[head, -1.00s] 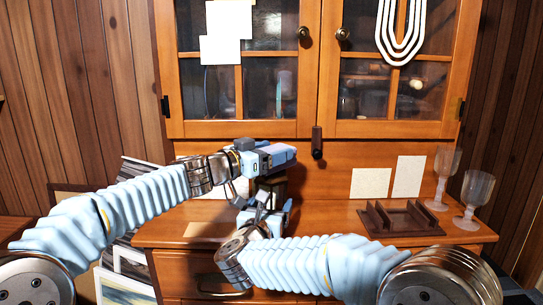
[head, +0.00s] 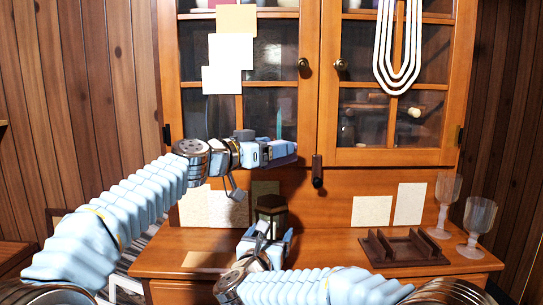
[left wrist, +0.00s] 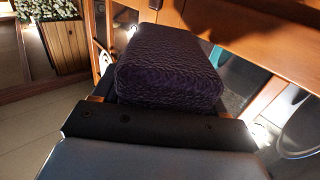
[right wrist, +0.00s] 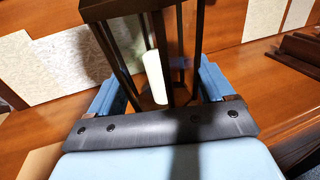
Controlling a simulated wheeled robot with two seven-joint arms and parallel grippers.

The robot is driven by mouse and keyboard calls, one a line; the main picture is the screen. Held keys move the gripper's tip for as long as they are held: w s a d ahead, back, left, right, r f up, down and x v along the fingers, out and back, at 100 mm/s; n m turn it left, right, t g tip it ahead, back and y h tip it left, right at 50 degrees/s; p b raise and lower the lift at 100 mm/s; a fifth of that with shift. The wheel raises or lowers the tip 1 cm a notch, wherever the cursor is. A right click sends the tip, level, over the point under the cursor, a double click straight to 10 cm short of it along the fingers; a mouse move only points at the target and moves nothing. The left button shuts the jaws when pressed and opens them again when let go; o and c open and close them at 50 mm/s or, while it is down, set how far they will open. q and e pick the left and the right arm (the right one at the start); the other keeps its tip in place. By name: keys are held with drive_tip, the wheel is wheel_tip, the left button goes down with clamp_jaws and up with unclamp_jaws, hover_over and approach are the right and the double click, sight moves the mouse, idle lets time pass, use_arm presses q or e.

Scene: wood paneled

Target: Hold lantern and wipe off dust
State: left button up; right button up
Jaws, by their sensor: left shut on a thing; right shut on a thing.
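The lantern (head: 271,207) has a dark frame and stands upright over the wooden desk. In the right wrist view the lantern (right wrist: 125,12) shows dark posts and a pale candle (right wrist: 155,78) inside. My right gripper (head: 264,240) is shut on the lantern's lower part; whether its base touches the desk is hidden. My left gripper (head: 280,152) is shut on a dark purple, wrinkled-looking block (left wrist: 170,68), perhaps the wiping pad. It is above the lantern, with a gap between them. I cannot make out dust on the lantern.
The desk (head: 335,250) carries a dark wooden rack (head: 405,250) and two goblets (head: 479,222) at the right. A glass-doored cabinet (head: 320,85) rises behind. Pale paper sheets (head: 371,211) are on the back panel.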

drive_tip(key=shift+f, duration=0.15)
drive_tip(key=o, duration=0.9)
drive_tip(key=shift+w, duration=0.1)
drive_tip(key=v, duration=1.2)
